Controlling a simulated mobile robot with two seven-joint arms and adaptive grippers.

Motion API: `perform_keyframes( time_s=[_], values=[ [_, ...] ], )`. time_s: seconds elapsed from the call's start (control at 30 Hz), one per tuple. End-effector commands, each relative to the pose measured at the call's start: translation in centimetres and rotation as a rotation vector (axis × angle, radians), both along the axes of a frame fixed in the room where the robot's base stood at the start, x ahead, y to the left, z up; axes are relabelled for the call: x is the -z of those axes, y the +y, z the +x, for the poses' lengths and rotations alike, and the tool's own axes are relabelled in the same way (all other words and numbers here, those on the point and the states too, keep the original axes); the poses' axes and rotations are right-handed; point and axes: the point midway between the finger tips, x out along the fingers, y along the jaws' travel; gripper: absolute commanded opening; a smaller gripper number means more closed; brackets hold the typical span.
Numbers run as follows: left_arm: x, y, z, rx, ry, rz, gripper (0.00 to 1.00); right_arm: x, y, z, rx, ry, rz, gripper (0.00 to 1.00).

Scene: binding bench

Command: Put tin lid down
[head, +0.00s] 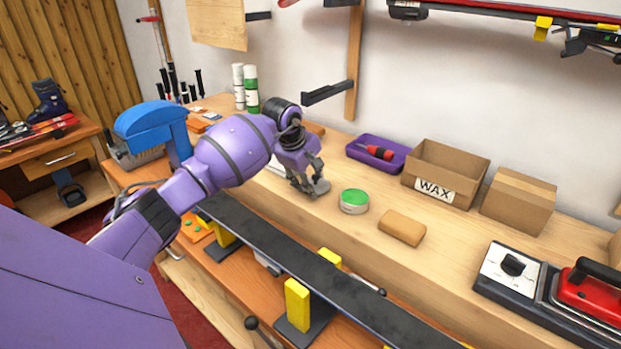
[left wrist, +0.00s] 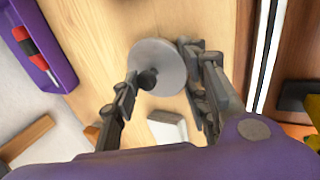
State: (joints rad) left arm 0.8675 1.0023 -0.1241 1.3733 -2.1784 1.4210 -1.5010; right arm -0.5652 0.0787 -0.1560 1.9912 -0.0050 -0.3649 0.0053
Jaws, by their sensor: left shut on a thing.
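My left gripper (head: 309,184) is shut on the tin lid, low over the workbench. The tin lid (head: 319,188) is a grey disc, partly hidden by the fingers in the head view. In the left wrist view the lid (left wrist: 165,62) shows as a round grey plate with a dark knob, between the fingers of my left gripper (left wrist: 158,68). I cannot tell whether the lid touches the bench. A round pale tin (head: 354,203) with a green top stands on the bench just right of the lid, apart from it. My right gripper is not in view.
A tan block (head: 402,228) lies right of the tin. Behind are a purple tray (head: 397,167) with a red-handled tool and a WAX box (head: 470,182). A dark ski (head: 330,280) on yellow-topped supports runs along the front. Bare bench lies around the tin.

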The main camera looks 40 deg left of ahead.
Motion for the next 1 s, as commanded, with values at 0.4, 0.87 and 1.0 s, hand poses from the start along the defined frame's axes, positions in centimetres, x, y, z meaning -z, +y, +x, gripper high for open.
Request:
perform_keyframes(
  time_s=[0.4, 0.87, 1.0],
  values=[
    [0.7, 0.1, 0.0, 0.000, 0.000, 0.002, 0.24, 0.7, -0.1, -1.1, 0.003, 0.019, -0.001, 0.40],
    [1.5, 0.0, -0.1, 0.000, 0.006, 0.000, 0.60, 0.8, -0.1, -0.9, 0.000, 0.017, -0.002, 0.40],
    [1.5, 0.0, -0.1, 0.000, 0.005, -0.001, 0.60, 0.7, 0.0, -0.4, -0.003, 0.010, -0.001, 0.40]
  ],
)
